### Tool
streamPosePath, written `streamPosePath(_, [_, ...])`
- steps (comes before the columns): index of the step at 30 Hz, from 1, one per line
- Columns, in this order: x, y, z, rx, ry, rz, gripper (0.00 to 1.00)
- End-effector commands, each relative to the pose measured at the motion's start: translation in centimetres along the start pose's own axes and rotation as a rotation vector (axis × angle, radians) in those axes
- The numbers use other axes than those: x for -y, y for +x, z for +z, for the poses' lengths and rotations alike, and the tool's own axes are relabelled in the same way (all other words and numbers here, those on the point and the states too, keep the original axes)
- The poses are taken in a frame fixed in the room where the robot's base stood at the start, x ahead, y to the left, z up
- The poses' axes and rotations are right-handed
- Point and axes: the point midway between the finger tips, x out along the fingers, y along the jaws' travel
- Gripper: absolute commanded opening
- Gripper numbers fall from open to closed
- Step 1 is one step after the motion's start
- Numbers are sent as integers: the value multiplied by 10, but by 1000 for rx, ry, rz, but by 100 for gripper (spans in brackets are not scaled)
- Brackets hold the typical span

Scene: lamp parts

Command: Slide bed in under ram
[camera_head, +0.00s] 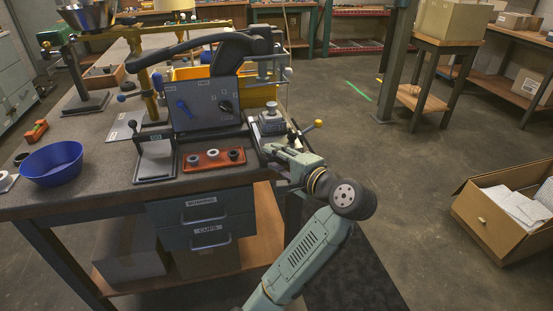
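A dark plate (261,131), which looks like the bed, sits at the right front edge of the workbench. A small grey stepped part (271,116) stands upright on it. A metal upright with rods (273,70), which may hold the ram, rises behind the plate; the ram's tip cannot be made out. My gripper (273,150) is at the bench edge, close in front of the plate. Whether it touches the plate, and whether its fingers are apart, is too small to tell. A lever with a yellow knob (318,124) shows just right of the plate.
A blue-grey panel box (204,104), an orange tray (214,159) with small round parts and a small tilted stand (155,159) are left of my gripper. A blue bowl (52,163) is at far left. Floor to the right is clear up to an open carton (505,222).

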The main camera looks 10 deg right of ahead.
Motion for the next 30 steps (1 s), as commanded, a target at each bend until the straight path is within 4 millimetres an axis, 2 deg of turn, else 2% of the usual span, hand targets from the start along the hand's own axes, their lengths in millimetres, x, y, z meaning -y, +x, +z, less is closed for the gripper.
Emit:
streamPosePath(7, [-1,0,0,0,1,2,31])
streamPosePath(11, [-1,-9,-1,-1,1,1,31])
streamPosePath(14, [-1,-25,-1,-4,-1,1,31])
streamPosePath(24, [-1,-102,-2,-6,-1,2,31])
streamPosePath(30, [0,-116,-1,-3,0,1,31])
